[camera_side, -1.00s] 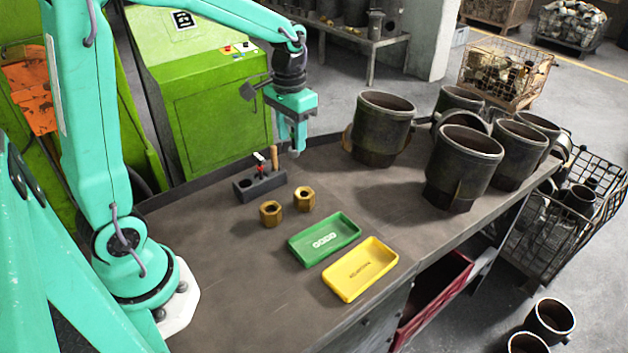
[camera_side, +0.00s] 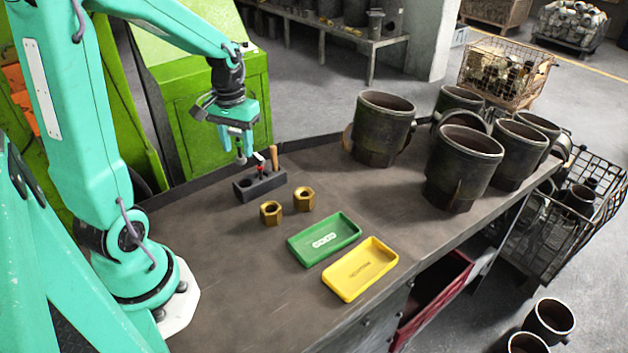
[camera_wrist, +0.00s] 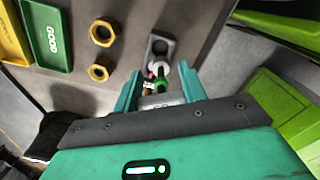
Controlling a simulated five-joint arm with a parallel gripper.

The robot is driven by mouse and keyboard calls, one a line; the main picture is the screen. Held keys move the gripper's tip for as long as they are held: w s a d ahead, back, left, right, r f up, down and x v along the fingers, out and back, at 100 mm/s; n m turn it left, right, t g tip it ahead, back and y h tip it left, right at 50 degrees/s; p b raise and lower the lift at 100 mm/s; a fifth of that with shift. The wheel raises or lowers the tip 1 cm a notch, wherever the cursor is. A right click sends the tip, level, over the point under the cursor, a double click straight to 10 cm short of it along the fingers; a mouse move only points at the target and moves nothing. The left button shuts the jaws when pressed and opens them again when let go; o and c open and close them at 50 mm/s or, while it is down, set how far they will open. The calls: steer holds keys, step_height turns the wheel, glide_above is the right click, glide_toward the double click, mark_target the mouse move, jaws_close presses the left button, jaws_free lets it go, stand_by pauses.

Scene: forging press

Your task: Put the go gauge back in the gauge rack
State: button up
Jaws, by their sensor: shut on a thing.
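My gripper (camera_side: 239,146) is shut on the go gauge and holds it above the gauge rack (camera_side: 248,195). Only the gauge's grey lower end (camera_side: 240,161) shows below the fingers in the side view. In the wrist view the go gauge (camera_wrist: 160,83) shows a green part and a pale round end between the fingertips (camera_wrist: 158,77). The dark rack (camera_wrist: 159,39) lies just beyond it, with an open hole in view. A red-handled gauge (camera_side: 261,169) and a wooden-handled tool (camera_side: 274,157) stand in the rack's right part.
Two brass nuts (camera_side: 271,213) (camera_side: 303,199) stand in front of the rack. A green tray (camera_side: 325,240) and a yellow tray (camera_side: 360,270) lie nearer the bench's front edge. Large dark cylinders (camera_side: 465,165) stand at the right. A green machine (camera_side: 215,120) stands behind the bench.

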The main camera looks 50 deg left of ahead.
mark_target(239, 158)
steer(key=shift+f, duration=0.6)
steer(key=shift+f, duration=0.15)
steer(key=shift+f, duration=1.8)
steer(key=shift+f, duration=1.9)
stand_by(0.7)
steer(key=o, duration=1.2)
steer(key=shift+c, duration=0.2)
steer(key=shift+r, duration=0.2)
steer(key=shift+r, duration=3.3)
